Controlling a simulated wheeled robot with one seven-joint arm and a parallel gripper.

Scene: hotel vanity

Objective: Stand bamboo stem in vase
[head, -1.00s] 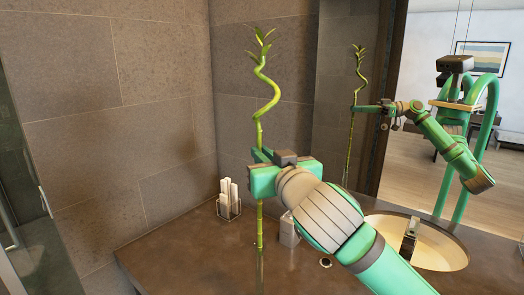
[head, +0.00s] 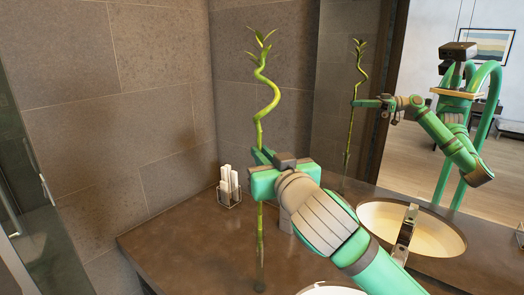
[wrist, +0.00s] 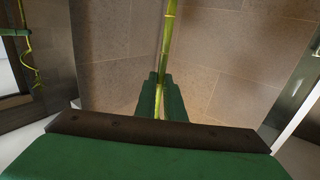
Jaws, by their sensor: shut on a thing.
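The bamboo stem (head: 259,128) is green, upright, with a curly upper part and leaves at the top. My gripper (head: 262,158) is shut on it around mid-height. In the wrist view the stem (wrist: 169,40) rises from between the two green fingers (wrist: 160,92). Its straight lower part (head: 260,240) hangs below the gripper in front of the counter; I cannot tell whether its bottom end touches the counter. I cannot make out a vase for certain. A pale rounded rim (head: 328,289) shows at the bottom edge, partly cut off and beside my arm.
A wire holder with white rolled items (head: 230,187) stands at the back of the brown counter (head: 180,240). The mirror (head: 415,125) reflects my arm and stem.

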